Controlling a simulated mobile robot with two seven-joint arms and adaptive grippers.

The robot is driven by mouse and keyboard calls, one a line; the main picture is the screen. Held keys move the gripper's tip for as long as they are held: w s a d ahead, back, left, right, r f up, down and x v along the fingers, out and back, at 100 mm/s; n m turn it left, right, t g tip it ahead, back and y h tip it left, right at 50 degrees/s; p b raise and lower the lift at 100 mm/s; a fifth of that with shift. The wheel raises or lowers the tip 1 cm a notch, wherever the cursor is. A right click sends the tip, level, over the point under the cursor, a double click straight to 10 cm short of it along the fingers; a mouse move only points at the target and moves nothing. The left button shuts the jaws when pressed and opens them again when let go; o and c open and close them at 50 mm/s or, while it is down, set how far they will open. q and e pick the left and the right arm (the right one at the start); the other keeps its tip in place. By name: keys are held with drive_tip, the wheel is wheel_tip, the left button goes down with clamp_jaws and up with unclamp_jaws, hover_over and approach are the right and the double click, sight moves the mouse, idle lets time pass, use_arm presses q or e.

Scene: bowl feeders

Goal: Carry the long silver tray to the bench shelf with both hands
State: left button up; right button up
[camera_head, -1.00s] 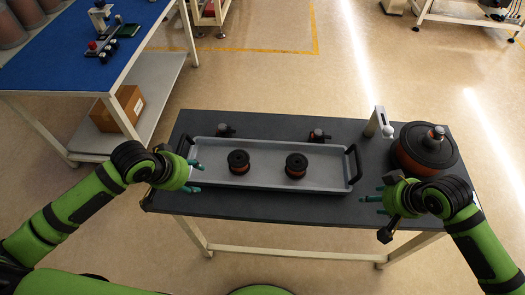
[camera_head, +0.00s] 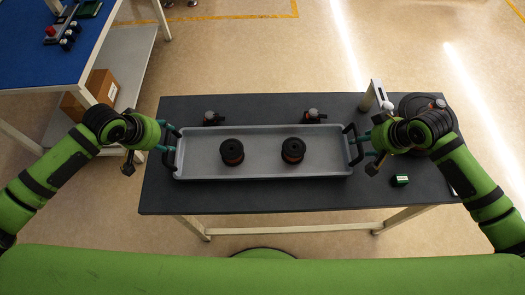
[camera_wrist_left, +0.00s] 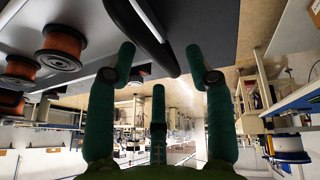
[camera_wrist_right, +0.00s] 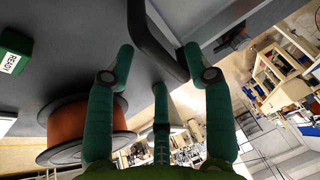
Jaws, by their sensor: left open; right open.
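The long silver tray (camera_head: 263,174) lies on the dark table, with two black-and-copper spools (camera_head: 232,152) (camera_head: 293,150) in it and a black handle at each end. My left gripper (camera_head: 169,142) is open at the tray's left handle (camera_head: 181,150). In the left wrist view the black handle (camera_wrist_left: 145,32) passes between the open fingers (camera_wrist_left: 160,65). My right gripper (camera_head: 366,145) is open at the right handle (camera_head: 352,145). In the right wrist view that handle (camera_wrist_right: 155,45) lies between the open fingers (camera_wrist_right: 160,65). Neither gripper is closed on a handle.
Two small dark fittings (camera_head: 212,118) (camera_head: 312,115) stand behind the tray. A large spool (camera_head: 415,105), partly hidden by my right arm, and a small green box (camera_head: 400,180) sit at the table's right. A blue-topped bench (camera_head: 45,45) with a lower shelf (camera_head: 125,65) stands at the back left.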

sight(168, 140)
use_arm(q)
drive_tip(key=shift+x, duration=1)
use_arm(e)
drive_tip(key=shift+x, duration=1.05)
use_arm(q)
drive_tip(key=shift+w+d+f, duration=0.1)
drive_tip(key=shift+w+f, duration=0.15)
drive_tip(key=shift+f, duration=0.3)
use_arm(e)
drive_tip(key=shift+w+a+f, duration=0.1)
drive_tip(key=shift+w+f, duration=0.15)
drive_tip(key=shift+f, duration=0.3)
drive_tip(key=shift+s, duration=0.1)
use_arm(q)
drive_tip(key=shift+s, duration=0.1)
clamp_jaws()
use_arm(e)
clamp_jaws()
